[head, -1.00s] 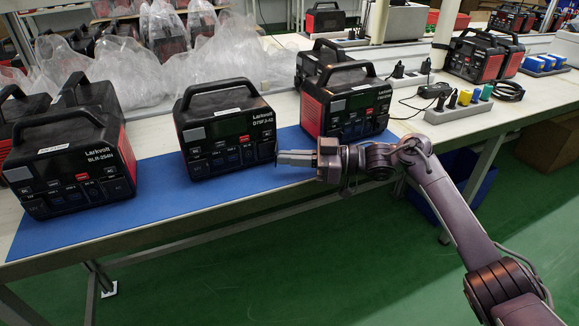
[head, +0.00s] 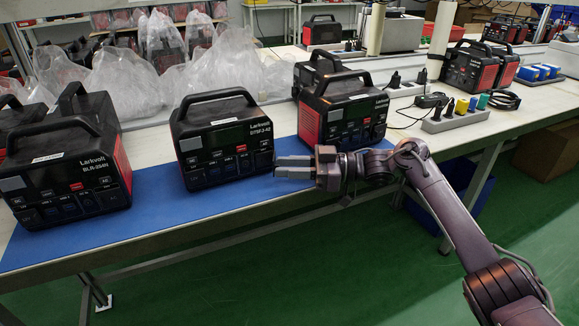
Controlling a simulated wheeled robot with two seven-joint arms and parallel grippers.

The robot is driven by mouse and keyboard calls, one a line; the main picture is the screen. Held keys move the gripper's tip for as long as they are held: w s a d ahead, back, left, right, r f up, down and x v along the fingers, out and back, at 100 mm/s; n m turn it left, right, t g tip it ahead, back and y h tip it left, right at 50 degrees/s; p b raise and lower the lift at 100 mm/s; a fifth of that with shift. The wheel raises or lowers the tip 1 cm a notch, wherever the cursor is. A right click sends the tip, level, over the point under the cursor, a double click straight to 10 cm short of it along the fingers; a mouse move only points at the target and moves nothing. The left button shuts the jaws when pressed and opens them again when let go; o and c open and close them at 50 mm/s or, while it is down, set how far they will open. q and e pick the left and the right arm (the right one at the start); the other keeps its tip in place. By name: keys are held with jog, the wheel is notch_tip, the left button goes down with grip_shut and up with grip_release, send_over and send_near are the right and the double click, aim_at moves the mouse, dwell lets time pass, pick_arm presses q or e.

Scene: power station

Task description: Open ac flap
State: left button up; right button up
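A black power station (head: 223,140) with a top handle stands on the blue mat (head: 160,208), its front panel facing me. The panel has small ports, covers and a red patch; its AC flap is too small to make out for sure. My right gripper (head: 281,167) reaches in from the right, its fingers pointing left beside the lower right edge of this station. I cannot tell whether the fingertips touch it, or whether they are apart or closed. My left gripper is not in view.
Another power station (head: 68,160) stands left, and one (head: 345,108) stands right, behind my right gripper. A socket strip (head: 458,115) with coloured plugs lies farther right. Clear plastic bags (head: 125,80) are behind. The mat's front strip is clear.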

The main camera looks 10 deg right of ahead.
jog(key=s+d, duration=0.1)
jog(key=d, duration=0.6)
jog(key=shift+d, duration=0.4)
